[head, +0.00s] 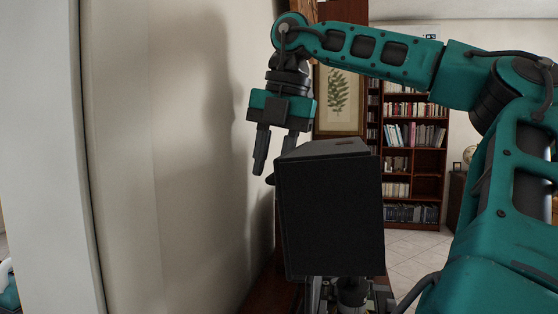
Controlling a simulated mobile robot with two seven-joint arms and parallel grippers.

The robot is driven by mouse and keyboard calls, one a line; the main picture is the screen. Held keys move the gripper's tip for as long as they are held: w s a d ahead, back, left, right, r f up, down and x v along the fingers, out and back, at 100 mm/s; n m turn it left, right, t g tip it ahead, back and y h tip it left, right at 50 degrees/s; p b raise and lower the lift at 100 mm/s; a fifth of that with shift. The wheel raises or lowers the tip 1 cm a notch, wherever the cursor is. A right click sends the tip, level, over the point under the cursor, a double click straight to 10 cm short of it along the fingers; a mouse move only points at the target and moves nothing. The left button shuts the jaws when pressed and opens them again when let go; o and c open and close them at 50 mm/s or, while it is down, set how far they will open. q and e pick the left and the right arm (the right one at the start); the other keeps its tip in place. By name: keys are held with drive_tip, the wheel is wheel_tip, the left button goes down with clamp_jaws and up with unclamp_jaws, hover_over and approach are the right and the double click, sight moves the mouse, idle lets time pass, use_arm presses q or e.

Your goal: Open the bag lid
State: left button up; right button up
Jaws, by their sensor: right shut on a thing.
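The bag (331,216) is a black, boxy shape in the middle of the head view, with a broad flat side facing me. Its narrow top face (325,149) shows above that side; I cannot clearly tell where the lid ends and the body begins. My right gripper (273,162) reaches down from above at the bag's upper left corner. It is shut on the bag lid there, one finger outside the left edge and the other partly hidden behind the corner. The exact contact is hidden. My left gripper is not clearly in view.
A pale wall (170,160) stands close on the left. A framed leaf picture (338,98) hangs behind the bag. A dark bookcase (413,150) stands farther back, with open tiled floor (412,258) before it. My right arm fills the right side.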

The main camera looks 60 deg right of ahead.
drive_tip(key=shift+a+f, duration=0.15)
drive_tip(key=shift+f, duration=0.35)
wheel_tip(320, 180, up, 14)
drive_tip(key=s+p, duration=0.1)
drive_tip(key=s, duration=0.1)
drive_tip(key=shift+s+d+f, duration=0.2)
drive_tip(key=shift+s+d, duration=0.1)
drive_tip(key=shift+d, duration=0.15)
idle(0.5)
